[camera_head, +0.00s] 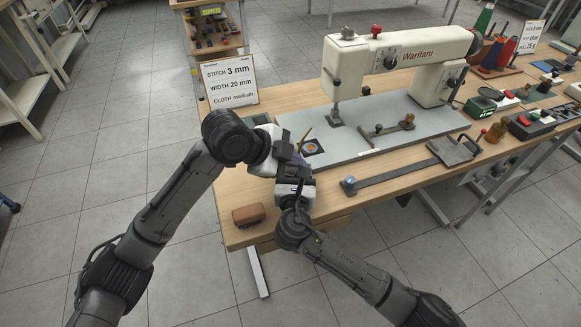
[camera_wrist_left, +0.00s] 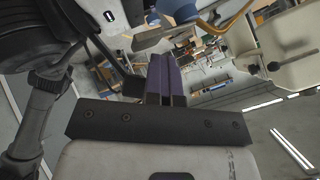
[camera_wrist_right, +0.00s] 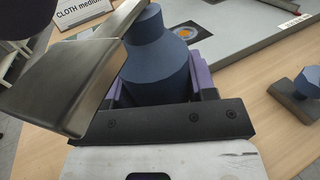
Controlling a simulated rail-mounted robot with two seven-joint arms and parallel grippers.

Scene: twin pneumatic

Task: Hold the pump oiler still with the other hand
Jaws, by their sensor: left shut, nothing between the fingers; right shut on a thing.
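The pump oiler (camera_wrist_right: 158,70) is a dark blue bottle with a narrowing neck, in the right wrist view. My right gripper (camera_wrist_right: 155,92) is shut on its body, a purple finger on each side. In the left wrist view, the oiler's blue-grey top (camera_wrist_left: 180,10) and curved brass spout (camera_wrist_left: 236,18) show at the upper edge. My left gripper (camera_wrist_left: 166,78) is shut and empty, its purple fingers together just below the oiler's top; I cannot tell whether they touch. In the head view, my left gripper (camera_head: 288,155) and right gripper (camera_head: 296,182) meet closely and mostly hide the oiler.
A sewing machine (camera_head: 395,55) stands on a grey plate (camera_head: 375,138) on the wooden table (camera_head: 245,213). A dark square with an orange spot (camera_head: 312,147) lies close by. A sign (camera_head: 229,80) stands behind, and a brown block (camera_head: 248,215) sits at the front left.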

